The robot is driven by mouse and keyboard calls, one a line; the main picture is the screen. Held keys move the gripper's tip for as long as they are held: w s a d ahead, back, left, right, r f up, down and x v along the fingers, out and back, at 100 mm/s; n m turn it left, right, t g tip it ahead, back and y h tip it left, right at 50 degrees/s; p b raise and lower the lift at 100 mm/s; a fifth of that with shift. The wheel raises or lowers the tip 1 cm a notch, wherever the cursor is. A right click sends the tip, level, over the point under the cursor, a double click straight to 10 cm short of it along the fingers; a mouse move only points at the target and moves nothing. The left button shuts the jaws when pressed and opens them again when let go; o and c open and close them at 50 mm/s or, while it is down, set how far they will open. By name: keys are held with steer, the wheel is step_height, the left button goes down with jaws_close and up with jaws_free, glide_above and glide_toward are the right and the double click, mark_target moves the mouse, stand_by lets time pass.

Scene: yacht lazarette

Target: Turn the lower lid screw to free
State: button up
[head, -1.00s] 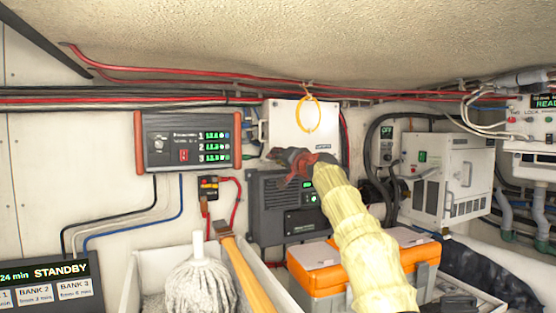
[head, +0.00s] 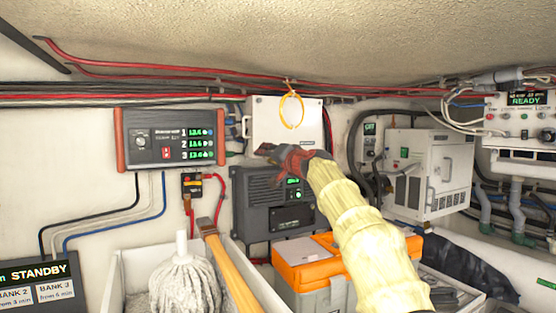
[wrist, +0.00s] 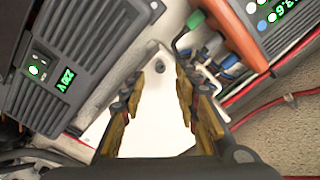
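The white box (head: 262,122) with a flat lid hangs on the back wall under the cable run. In the wrist view its white lid (wrist: 150,125) lies between my fingers. A small dark screw (wrist: 160,68) sits near one lid corner, ahead of the fingertips. My gripper (wrist: 157,85) is open, with yellow-padded fingers apart on either side of that line and nothing between them. In the head view my gripper (head: 270,152) is in front of the box's lower part and hides some of it.
A charger with green readouts (head: 170,139) is left of the box, and a dark inverter (head: 262,205) is below it. An orange ring (head: 291,110) hangs before the lid. Cables run above. A mop (head: 185,285) and an orange toolbox (head: 300,265) stand below.

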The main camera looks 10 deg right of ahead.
steer(key=v, duration=0.7)
steer(key=shift+s, duration=0.2)
